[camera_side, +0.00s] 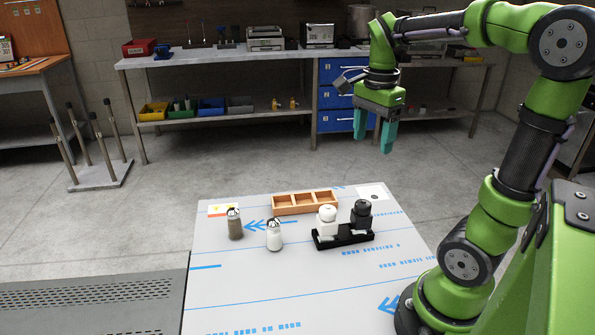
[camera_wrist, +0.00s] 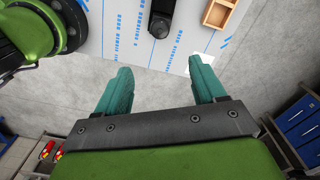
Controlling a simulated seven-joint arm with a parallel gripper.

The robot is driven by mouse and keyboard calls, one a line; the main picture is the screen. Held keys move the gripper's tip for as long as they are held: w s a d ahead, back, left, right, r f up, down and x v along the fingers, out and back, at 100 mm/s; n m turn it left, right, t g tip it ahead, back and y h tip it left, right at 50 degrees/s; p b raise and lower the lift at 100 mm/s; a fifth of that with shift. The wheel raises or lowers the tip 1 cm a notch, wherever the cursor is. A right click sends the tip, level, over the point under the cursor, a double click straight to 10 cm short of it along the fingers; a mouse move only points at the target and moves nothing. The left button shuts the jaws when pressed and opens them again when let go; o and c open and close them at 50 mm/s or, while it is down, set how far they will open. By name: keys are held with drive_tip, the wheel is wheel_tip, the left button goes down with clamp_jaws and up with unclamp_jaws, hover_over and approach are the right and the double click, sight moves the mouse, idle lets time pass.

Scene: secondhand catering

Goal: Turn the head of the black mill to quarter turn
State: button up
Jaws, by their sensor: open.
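The black mill (camera_side: 361,214) stands upright at the right end of a black stand (camera_side: 343,240) on the table. Its dark rounded head is on top, but I cannot tell how far it is turned. A white mill (camera_side: 327,220) stands beside it on the left of the same stand. In the wrist view the black mill (camera_wrist: 160,22) shows from above near the top edge, beyond my fingers. My gripper (camera_side: 375,138) is open and empty, high above the far right of the table. Its teal fingers also show spread apart in the wrist view (camera_wrist: 160,85).
Two shakers, one brown (camera_side: 234,225) and one white (camera_side: 274,236), stand left of the stand on the table (camera_side: 290,290). An orange-brown divided tray (camera_side: 305,202) lies behind. A white card (camera_side: 371,192) lies at the back right. The table's front is clear.

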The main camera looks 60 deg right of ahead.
drive_tip(key=n, duration=1.1)
approach(363, 202)
wheel_tip(363, 202, down, 9)
drive_tip(key=shift+s+r, duration=0.1)
drive_tip(key=shift+s, duration=0.05)
drive_tip(key=shift+c, duration=0.4)
drive_tip(key=c, duration=1)
